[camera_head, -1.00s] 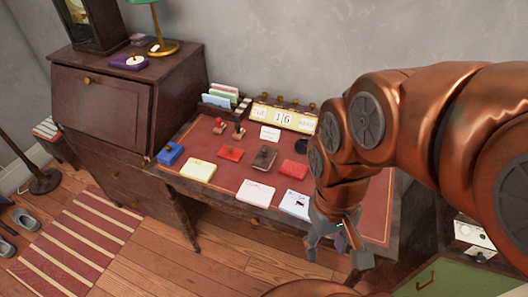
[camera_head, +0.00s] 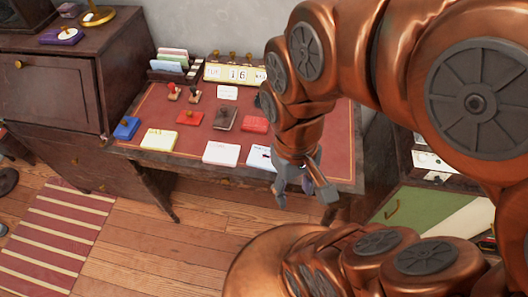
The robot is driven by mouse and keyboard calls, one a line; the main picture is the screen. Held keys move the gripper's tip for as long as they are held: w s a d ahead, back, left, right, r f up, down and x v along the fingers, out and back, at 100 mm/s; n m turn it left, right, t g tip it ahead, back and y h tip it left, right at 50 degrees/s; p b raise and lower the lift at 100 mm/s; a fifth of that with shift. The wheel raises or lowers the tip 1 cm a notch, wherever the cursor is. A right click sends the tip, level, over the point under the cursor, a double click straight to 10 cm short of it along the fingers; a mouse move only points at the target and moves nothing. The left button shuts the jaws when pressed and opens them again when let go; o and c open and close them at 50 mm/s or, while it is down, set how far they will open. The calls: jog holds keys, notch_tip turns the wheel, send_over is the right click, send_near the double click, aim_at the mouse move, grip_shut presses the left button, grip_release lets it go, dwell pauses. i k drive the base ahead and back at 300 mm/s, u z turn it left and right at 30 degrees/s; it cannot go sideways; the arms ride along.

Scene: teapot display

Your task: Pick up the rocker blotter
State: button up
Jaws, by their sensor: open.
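A dark brown block with a small knob on top, which looks like the rocker blotter (camera_head: 226,118), lies on the red top of the writing desk (camera_head: 188,101), near its middle. My gripper (camera_head: 306,194) hangs at the desk's front right edge, to the right of and nearer than the blotter. Its grey fingers point down, apart and empty. My arm hides part of the desk's right side.
Red pads (camera_head: 190,118), a blue block (camera_head: 127,128), a yellow pad (camera_head: 159,139) and a white pad (camera_head: 221,153) lie around the blotter. Stamps (camera_head: 195,93), a letter rack (camera_head: 172,65) and a calendar (camera_head: 236,73) stand behind. A green-fronted cabinet (camera_head: 405,212) is at right.

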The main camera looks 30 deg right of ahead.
aim_at(226, 118)
jog(key=z, duration=0.15)
jog(key=k, duration=1)
jog(key=u, duration=1.1)
jog(key=i, duration=1.25)
jog(key=z, duration=0.3)
